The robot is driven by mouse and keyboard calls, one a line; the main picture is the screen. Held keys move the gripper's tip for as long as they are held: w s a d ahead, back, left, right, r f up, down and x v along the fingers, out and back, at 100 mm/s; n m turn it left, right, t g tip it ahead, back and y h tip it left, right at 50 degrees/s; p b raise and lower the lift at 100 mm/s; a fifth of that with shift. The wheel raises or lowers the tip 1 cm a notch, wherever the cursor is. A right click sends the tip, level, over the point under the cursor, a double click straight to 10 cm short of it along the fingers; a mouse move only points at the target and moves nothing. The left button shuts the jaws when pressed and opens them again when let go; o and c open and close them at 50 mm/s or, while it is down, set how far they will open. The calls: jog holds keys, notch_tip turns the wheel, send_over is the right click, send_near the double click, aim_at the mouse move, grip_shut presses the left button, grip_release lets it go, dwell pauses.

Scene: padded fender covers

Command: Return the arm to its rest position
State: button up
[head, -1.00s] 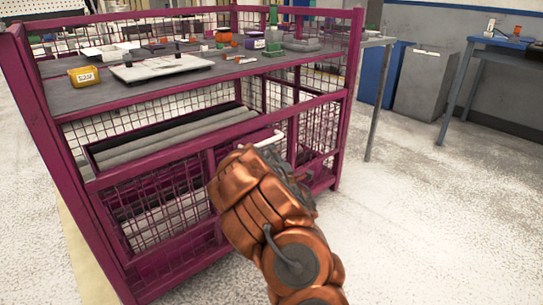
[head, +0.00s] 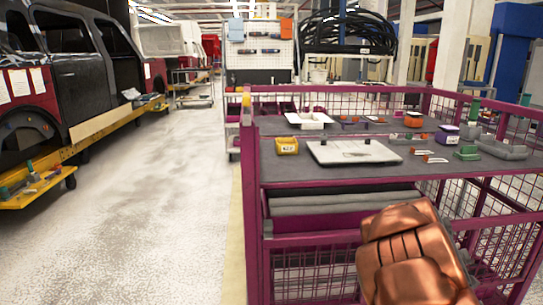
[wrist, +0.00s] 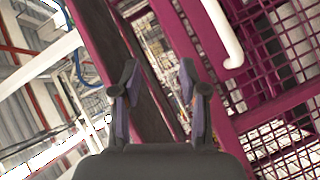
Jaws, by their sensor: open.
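My copper-coloured arm (head: 415,255) shows at the lower right of the head view, in front of the magenta mesh cart (head: 252,200). In the wrist view my gripper (wrist: 158,88) is open, with its two dark fingers apart and nothing seen between them. Behind the fingers are magenta bars and mesh of the cart, tilted in the picture, and a white handle (wrist: 222,35). The fingers are hidden in the head view. I cannot tell the gap between the gripper and the cart.
A yellow trolley (head: 35,190) and vehicle body (head: 85,65) stand left. The floor between is clear.

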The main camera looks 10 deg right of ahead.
jog(key=s+a+r+m+g+y+p, duration=0.2)
jog(key=s+a+r+p, duration=0.3)
jog(key=a, duration=0.4)
jog(key=s+a+r+m+g+y+p, duration=0.2)
jog(key=s+a+r+g+y+p, duration=0.1)
jog(key=a+r+p, duration=0.5)
jog(key=s+a+r+m+g+y+p, duration=0.15)
jog(key=s+a+r+p, duration=0.35)
jog(key=a, duration=0.5)
jog(key=s+a+r+g+y+p, duration=0.2)
jog(key=s+a+r+g+p, duration=0.1)
jog(key=s+a+r+p, duration=0.3)
jog(key=s+a+r+g+y+p, duration=0.2)
jog(key=s+a+r+p, duration=0.4)
jog(key=s+a, duration=0.4)
jog(key=s+r+n+g, duration=0.1)
jog(key=s, duration=0.2)
jog(key=shift+s, duration=0.35)
jog(key=shift+g, duration=0.25)
